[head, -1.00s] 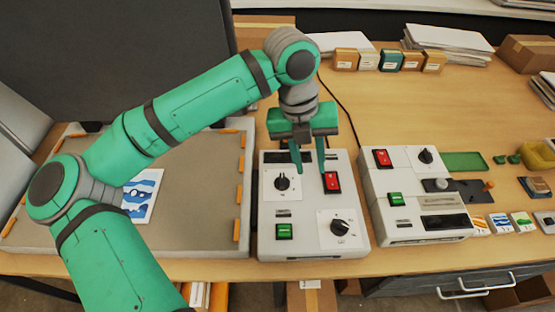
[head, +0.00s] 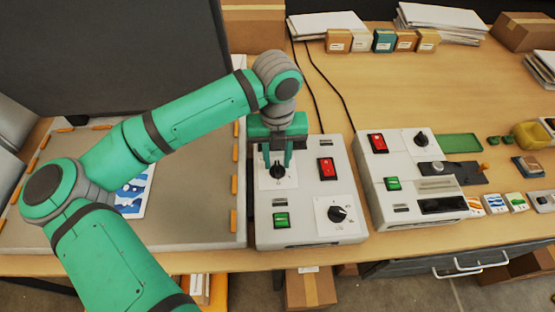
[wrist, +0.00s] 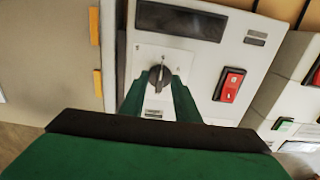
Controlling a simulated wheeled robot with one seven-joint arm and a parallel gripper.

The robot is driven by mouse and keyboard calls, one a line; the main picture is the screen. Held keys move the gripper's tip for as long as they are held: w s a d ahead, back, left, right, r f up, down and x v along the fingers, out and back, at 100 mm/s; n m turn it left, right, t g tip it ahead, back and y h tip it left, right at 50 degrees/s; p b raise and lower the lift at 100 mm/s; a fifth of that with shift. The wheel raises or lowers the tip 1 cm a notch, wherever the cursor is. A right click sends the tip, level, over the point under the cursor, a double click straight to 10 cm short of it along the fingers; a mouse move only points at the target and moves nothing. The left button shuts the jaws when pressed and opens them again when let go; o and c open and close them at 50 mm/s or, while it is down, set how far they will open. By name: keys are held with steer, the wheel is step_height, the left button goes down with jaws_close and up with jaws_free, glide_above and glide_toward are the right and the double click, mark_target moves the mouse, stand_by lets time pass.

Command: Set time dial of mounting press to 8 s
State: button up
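A light grey control box (head: 300,205) stands beside the wide flat press bed (head: 190,226). It carries a black dial on a white plate at upper left (head: 278,172) and another black dial at lower right (head: 337,214). Which one is the time dial I cannot read. My gripper (head: 278,160) points down at the upper-left dial. In the wrist view its fingers (wrist: 159,98) are apart, one on each side of that dial's knob (wrist: 160,76); contact is not clear. The knob's pointer is roughly upright in that view, and the scale marks are too small to read.
The box also has a red switch (head: 326,168) and a green switch (head: 281,220). A second grey machine (head: 412,190) with its own dial and switches stands to the right. A dark raised panel (head: 120,60) rises behind the bed. The table behind the boxes is mostly clear.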

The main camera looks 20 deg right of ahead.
steer(key=shift+f, duration=0.55)
jaws_close()
